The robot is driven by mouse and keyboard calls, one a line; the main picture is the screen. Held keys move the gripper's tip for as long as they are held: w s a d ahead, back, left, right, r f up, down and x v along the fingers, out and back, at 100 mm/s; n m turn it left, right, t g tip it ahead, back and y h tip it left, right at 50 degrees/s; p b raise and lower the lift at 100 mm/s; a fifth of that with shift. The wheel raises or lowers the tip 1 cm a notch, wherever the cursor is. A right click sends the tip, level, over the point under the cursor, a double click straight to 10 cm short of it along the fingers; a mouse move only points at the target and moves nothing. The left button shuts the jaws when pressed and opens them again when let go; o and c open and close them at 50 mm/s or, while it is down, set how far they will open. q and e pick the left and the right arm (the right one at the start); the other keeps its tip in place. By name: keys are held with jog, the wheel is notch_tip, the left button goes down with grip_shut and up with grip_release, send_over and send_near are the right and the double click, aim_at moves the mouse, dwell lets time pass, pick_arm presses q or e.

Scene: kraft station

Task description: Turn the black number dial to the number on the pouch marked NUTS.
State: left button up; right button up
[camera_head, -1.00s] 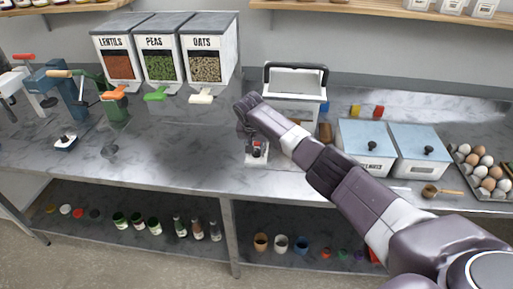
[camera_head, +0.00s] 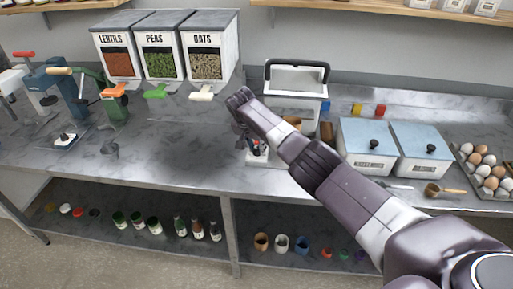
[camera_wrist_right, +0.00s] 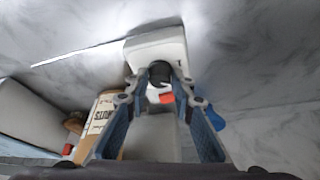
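The black number dial (camera_wrist_right: 160,72) shows in the right wrist view on a small white block. In the head view the white block (camera_head: 257,158) stands on the counter, partly hidden by my right gripper. My right gripper (camera_head: 246,140) is at the block from above; in the right wrist view its two blue-grey fingers (camera_wrist_right: 157,92) are apart, with the dial just beyond and between their tips. I cannot tell whether they touch it. A brown pouch (camera_wrist_right: 101,122) with black lettering, seemingly NUTS, lies left; it also shows in the head view (camera_head: 326,132). Its number is not legible. My left gripper is out of view.
A white bin (camera_head: 295,110) with a black handle stands behind my right arm. Two blue-lidded boxes (camera_head: 366,135) and an egg tray (camera_head: 486,172) stand to the right. Three grain dispensers (camera_head: 166,50) and several hand-cranked devices (camera_head: 115,100) stand left.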

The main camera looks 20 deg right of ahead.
jog(key=o, duration=0.4)
jog(key=v, duration=1.2)
dwell(0.3)
